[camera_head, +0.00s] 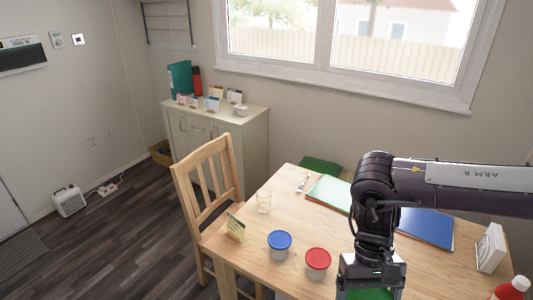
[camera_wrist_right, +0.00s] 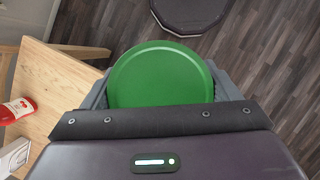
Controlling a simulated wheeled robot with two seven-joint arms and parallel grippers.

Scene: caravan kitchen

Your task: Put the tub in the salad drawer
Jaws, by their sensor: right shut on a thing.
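A tub with a round green lid (camera_wrist_right: 162,78) is between the jaws of my right gripper (camera_head: 370,284), which is shut on it. In the right wrist view the lid faces the camera and hides the tub's body. In the head view only a strip of the green lid (camera_head: 368,293) shows at the bottom edge, below the gripper. In the wrist view, dark floor shows around the tub and the table is off to the left. The salad drawer is not in view. My left gripper is not in view.
The floor (camera_head: 110,235) further left is mostly clear.

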